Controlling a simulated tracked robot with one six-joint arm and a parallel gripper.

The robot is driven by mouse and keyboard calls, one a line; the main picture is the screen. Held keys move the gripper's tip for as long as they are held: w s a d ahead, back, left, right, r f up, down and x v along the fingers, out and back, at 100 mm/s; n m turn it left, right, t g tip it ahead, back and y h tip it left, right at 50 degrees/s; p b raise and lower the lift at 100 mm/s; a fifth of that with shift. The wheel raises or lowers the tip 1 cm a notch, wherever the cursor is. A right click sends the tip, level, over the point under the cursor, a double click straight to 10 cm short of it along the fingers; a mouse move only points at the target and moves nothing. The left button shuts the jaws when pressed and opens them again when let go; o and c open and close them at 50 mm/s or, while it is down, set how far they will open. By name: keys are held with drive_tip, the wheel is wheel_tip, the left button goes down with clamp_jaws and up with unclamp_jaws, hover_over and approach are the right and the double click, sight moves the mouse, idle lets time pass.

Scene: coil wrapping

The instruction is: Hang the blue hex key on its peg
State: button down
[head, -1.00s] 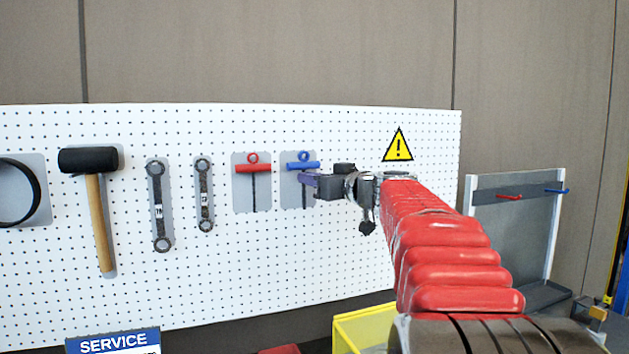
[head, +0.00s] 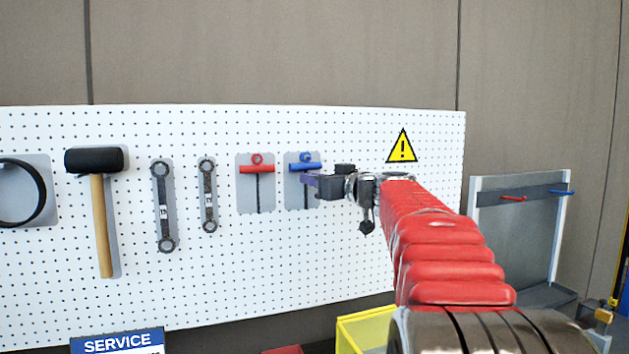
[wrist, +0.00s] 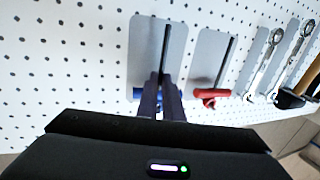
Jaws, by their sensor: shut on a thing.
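The blue hex key (head: 305,167) is upright in front of its grey backing plate (head: 290,190), with its T-handle and ring at the top. In the head view the ring overlaps a small dark spot, perhaps the peg; I cannot tell whether the ring is around it. My gripper (head: 305,180) reaches in from the right and is shut on the blue hex key just below the handle. In the wrist view, the fingers (wrist: 160,82) close on the dark shaft, and they hide the middle of the blue handle (wrist: 140,93).
A red hex key (head: 257,169) hangs just left of the blue one. Two wrenches (head: 164,205) and a mallet (head: 96,160) hang farther left on the white pegboard (head: 250,270). A grey panel (head: 520,230) stands at right.

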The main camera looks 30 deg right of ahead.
drive_tip(key=c, duration=1.8)
unclamp_jaws()
drive_tip(key=shift+c, duration=0.2)
drive_tip(key=s, duration=1.3)
drive_tip(key=shift+s+d, duration=0.3)
drive_tip(key=shift+s, duration=0.1)
